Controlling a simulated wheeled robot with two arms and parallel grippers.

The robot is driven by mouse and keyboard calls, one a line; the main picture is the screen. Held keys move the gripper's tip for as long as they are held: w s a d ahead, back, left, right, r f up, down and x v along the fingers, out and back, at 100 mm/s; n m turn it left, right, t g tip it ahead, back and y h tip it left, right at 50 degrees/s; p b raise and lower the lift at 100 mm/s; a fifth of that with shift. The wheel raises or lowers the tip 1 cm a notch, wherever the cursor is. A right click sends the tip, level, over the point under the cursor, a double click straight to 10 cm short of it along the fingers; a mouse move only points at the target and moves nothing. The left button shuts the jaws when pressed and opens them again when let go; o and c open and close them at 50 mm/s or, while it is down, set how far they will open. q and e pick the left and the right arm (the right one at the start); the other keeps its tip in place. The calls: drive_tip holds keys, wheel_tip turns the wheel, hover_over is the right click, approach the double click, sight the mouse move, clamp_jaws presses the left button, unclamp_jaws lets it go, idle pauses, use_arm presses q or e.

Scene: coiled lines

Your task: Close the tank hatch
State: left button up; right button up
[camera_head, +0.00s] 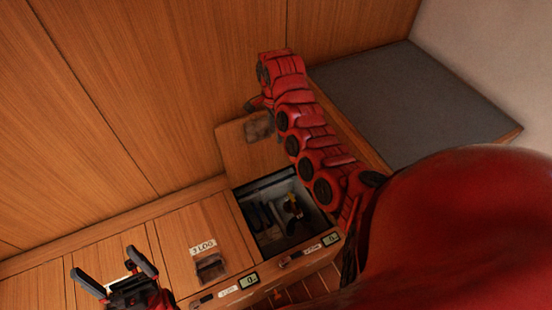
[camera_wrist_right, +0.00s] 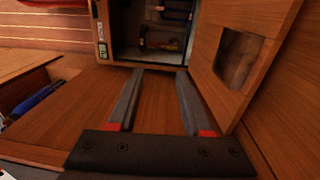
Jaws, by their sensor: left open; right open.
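The tank hatch lid (camera_head: 235,155) is a wooden panel with a dark recessed patch, standing open against the wall. The open tank (camera_head: 250,222) lies in front of it, dark inside with pipes and fittings. In the right wrist view the lid (camera_wrist_right: 215,45) is at the right and the tank opening (camera_wrist_right: 125,40) at the top. My right gripper (camera_wrist_right: 157,75) is open and empty; its right finger is close beside the lid's edge, and I cannot tell if they touch. In the head view my right arm partly covers the lid's right side. My left gripper (camera_head: 113,272) is open and empty at lower left.
A closed wooden hatch (camera_head: 195,235) with a label and recessed handle lies left of the tank. Small displays (camera_head: 250,281) line the front edge. A grey-topped wooden bench (camera_head: 410,100) is at the right. A blue object (camera_wrist_right: 38,98) lies in an open recess.

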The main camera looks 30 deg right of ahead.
wheel_tip(320, 180, down, 14)
drive_tip(key=b, duration=0.2)
drive_tip(key=shift+s, duration=0.35)
drive_tip(key=shift+c, duration=0.3)
clamp_jaws()
idle(0.8)
drive_tip(key=shift+o, duration=0.3)
unclamp_jaws()
